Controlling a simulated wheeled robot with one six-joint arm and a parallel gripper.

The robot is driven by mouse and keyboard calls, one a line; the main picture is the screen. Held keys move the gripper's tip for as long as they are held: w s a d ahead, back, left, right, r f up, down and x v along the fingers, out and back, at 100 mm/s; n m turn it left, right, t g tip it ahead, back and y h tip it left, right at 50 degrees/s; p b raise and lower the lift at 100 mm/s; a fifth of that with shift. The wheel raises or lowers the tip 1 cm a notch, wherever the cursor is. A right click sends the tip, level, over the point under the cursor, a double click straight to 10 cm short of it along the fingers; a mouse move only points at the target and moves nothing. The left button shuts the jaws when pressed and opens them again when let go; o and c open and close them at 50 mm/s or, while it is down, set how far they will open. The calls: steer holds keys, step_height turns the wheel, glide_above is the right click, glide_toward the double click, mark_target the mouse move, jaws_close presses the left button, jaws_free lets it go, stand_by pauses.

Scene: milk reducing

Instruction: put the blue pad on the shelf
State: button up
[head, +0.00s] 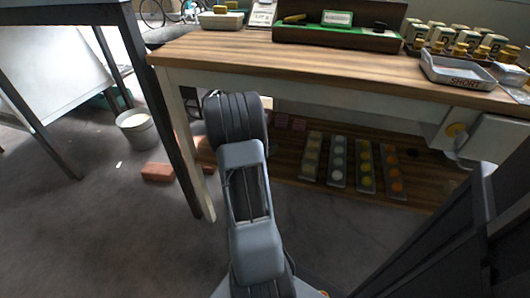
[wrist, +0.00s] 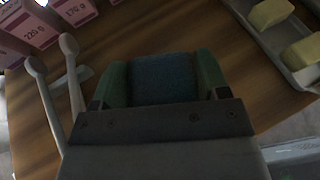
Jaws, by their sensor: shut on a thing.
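The blue pad (wrist: 163,82) shows dark blue between the green fingers of my gripper (wrist: 161,66) in the wrist view. My gripper is shut on it. The wooden lower shelf (wrist: 150,35) lies beyond and under the pad; I cannot tell whether the pad touches it. In the head view the lower shelf (head: 285,165) runs beneath the workbench. There my arm reaches toward the shelf's left part and hides the gripper and pad.
Pink boxes (wrist: 85,8) and two pale round-ended rods (wrist: 48,85) are at left in the wrist view. A tray with yellow blocks (wrist: 270,14) is at right.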

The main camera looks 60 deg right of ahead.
steer(key=shift+f+b, duration=0.8)
steer(key=shift+f, duration=0.8)
steer(key=shift+f, duration=0.15)
steer(key=o, duration=1)
steer(key=shift+r, duration=0.3)
steer(key=s+a+r+m+t+y+p, duration=0.1)
steer(key=a+r+m+y, duration=0.3)
steer(key=a, duration=1)
steer(key=s+a+r+m+t+y+p, duration=0.1)
steer(key=a+r+m+y, duration=0.4)
steer(key=a, duration=0.9)
steer(key=s+a+r+m+t+y+p, duration=0.1)
steer(key=a+r+m+y, duration=0.3)
steer(key=a+m, duration=0.4)
steer(key=shift+s+a+r+t+y+p, duration=0.1)
steer(key=shift+a+r+t+p, duration=0.15)
steer(key=shift+a, duration=0.9)
steer(key=shift+a+r+t+y+p, duration=0.1)
steer(key=shift+a+r+p, duration=0.15)
steer(key=shift+a, duration=0.9)
steer(key=shift+s+a+r+t+y+p, duration=0.15)
steer(key=shift+a+r, duration=0.2)
steer(key=shift+a, duration=0.8)
